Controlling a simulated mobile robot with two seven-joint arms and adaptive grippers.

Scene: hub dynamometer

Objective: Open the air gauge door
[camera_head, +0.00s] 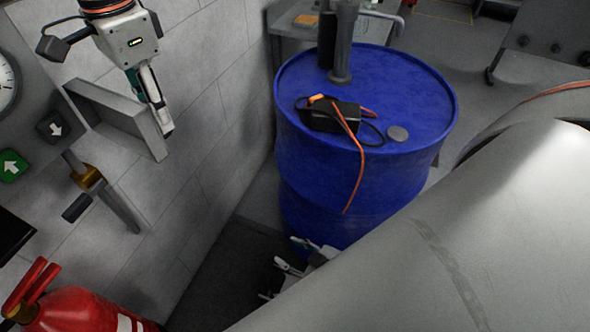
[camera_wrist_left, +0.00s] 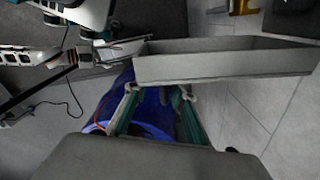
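The air gauge door appears to be the grey shallow panel with a raised rim (camera_head: 118,112), standing out from the wall at the left. It also shows across the upper part of the left wrist view (camera_wrist_left: 225,64). A round gauge (camera_head: 5,82) shows uncovered at the left edge. My left gripper (camera_head: 163,125) points down beside the panel's free edge. In the left wrist view its two fingers (camera_wrist_left: 160,92) are apart with nothing between them; contact with the panel is unclear. My right gripper (camera_head: 290,268) is low, partly hidden behind my large arm link; its opening is unclear.
A blue drum (camera_head: 330,180) carries a black charger with orange cable (camera_head: 330,115). Bare wall lies between.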

